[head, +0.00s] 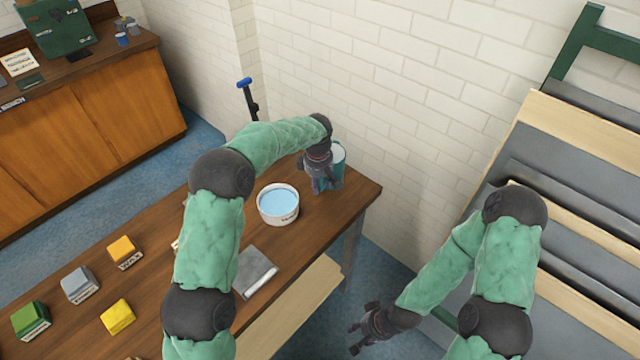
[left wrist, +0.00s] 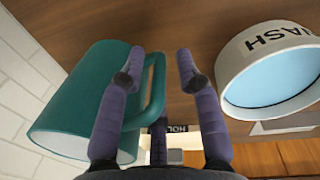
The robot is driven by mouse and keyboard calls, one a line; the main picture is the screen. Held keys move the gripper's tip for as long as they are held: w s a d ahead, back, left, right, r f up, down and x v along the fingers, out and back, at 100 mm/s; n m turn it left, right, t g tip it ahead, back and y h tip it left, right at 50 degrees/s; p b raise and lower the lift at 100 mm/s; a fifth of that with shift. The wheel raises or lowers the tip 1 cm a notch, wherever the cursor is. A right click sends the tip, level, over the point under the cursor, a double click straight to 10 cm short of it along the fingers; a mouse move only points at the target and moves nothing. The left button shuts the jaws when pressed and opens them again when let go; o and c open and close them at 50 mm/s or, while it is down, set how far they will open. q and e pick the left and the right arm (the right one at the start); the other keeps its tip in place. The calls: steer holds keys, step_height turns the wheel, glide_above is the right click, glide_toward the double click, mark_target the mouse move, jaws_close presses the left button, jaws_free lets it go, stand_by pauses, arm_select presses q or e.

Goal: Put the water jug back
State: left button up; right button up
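The teal water jug (head: 338,158) stands at the far right end of the wooden table, near the white brick wall. My left gripper (head: 325,188) is in front of it and hides part of it. In the left wrist view the jug (left wrist: 75,100) is left of the fingers, and its handle (left wrist: 157,95) shows between the two spread fingers of my left gripper (left wrist: 160,70). I cannot tell whether either finger touches the handle. My right gripper (head: 358,335) is empty, low beyond the table's front edge, with its fingers apart.
A white bowl of blue water (head: 278,206) marked WASH stands left of the jug; it also shows in the left wrist view (left wrist: 270,70). A folded grey cloth (head: 256,272) lies nearer. Yellow (head: 118,316), orange, grey and green blocks are on the table's left. A slatted rack (head: 580,190) stands right.

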arm_select(q)
step_height(320, 180, up, 12)
steer(key=p, duration=0.1)
steer(key=shift+s+a+f+p, duration=0.15)
steer(key=shift+s+f+p, duration=0.05)
steer(key=shift+s+p, duration=0.25)
